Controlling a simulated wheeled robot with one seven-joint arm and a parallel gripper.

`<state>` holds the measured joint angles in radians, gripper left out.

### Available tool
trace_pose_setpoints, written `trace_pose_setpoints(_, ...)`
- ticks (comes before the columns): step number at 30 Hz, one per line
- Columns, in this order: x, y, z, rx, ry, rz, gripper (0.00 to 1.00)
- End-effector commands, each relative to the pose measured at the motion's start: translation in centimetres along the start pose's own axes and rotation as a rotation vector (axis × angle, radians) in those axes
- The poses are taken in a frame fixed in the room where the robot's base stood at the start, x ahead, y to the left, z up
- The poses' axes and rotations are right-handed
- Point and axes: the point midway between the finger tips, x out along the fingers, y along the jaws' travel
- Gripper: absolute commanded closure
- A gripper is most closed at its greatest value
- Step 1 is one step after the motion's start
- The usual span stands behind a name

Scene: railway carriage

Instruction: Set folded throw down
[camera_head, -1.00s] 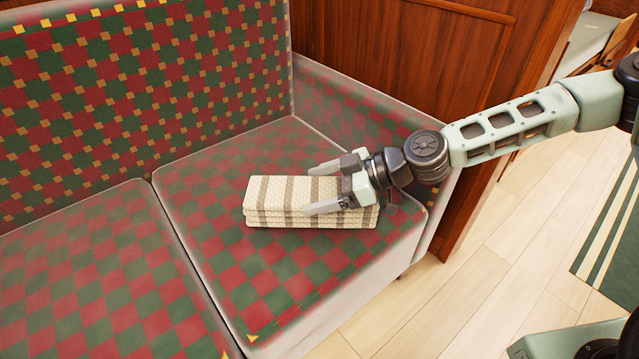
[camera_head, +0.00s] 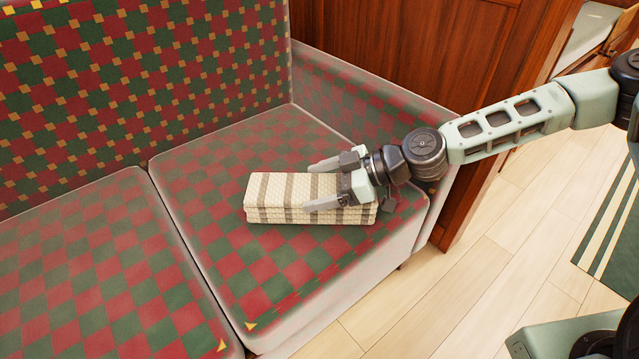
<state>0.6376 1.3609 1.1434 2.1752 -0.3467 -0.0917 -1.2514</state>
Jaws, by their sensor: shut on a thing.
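The folded throw (camera_head: 283,196) is cream with brown stripes, a flat layered bundle. It is at the right seat cushion (camera_head: 230,255) of the checkered red and green sofa, and its underside looks on or very close to the cushion. My gripper (camera_head: 315,187) reaches in from the right with one finger on the far side and one on the near side of the throw's right half. It is shut on the throw. The exact contact of the fingers with the cloth is partly hidden.
The sofa backrest (camera_head: 140,90) rises behind, and the padded armrest (camera_head: 370,100) stands at the right, close under my arm. A wooden panel (camera_head: 420,60) is behind it. The left cushion (camera_head: 90,270) is bare. Pale plank floor (camera_head: 480,280) lies to the right.

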Motion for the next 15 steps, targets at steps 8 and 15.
trace_pose_setpoints(8,0.18,0.02,0.31,-0.001,0.001,0.001,0.56)
trace_pose_setpoints(15,0.16,0.00,0.37,0.001,-0.001,0.000,0.00)
